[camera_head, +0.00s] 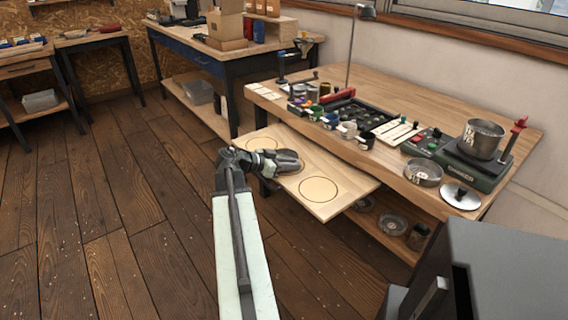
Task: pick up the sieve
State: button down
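A shallow round metal pan with a mesh-like inside, which looks like the sieve (423,173), lies on the right part of the wooden workbench near its front edge. My gripper (289,161) is over the pale pull-out board (346,171), well to the left of the sieve. The gripper is small and dark here, and I cannot tell whether its fingers are open or shut.
A steel pot (481,138) stands on a dark burner (468,168); a round lid (460,196) lies in front. Several small cups line the bench left of the sieve. A dark grey cabinet (500,265) fills the lower right. Floor at left is clear.

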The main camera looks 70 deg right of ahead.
notch_tip(320, 180, up, 10)
jog(key=p, duration=1)
